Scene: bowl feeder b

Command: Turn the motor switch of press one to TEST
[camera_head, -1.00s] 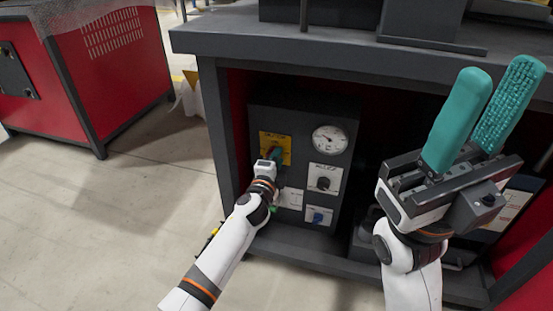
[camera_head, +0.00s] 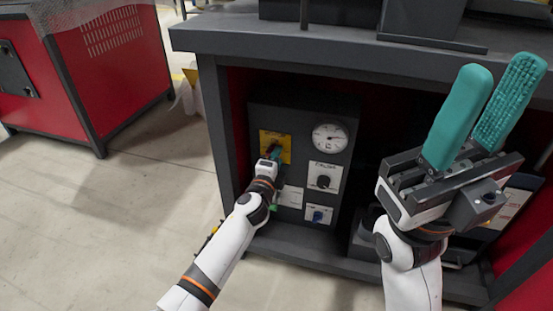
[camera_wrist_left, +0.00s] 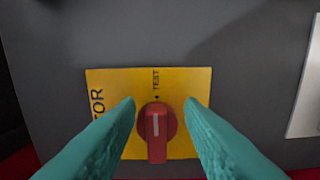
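The motor switch is a red knob (camera_wrist_left: 157,132) on a yellow plate (camera_wrist_left: 104,80) on the dark panel. In the left wrist view its white mark stands upright, in line with the dot under the word TEST. My left gripper (camera_wrist_left: 160,102) is open, with one teal finger on each side of the knob and a gap visible on both sides. In the head view the left gripper (camera_head: 276,155) is in front of the yellow plate (camera_head: 284,138) and partly hides the switch. My right gripper (camera_head: 502,70) is open, empty and raised at the right.
The control panel (camera_head: 262,102) sits inside the press frame under a dark table top (camera_head: 350,52). It also carries a round gauge (camera_head: 330,137), a black selector (camera_head: 323,182) and a blue knob (camera_head: 317,215). A red cabinet (camera_head: 115,75) stands at the left; floor between is clear.

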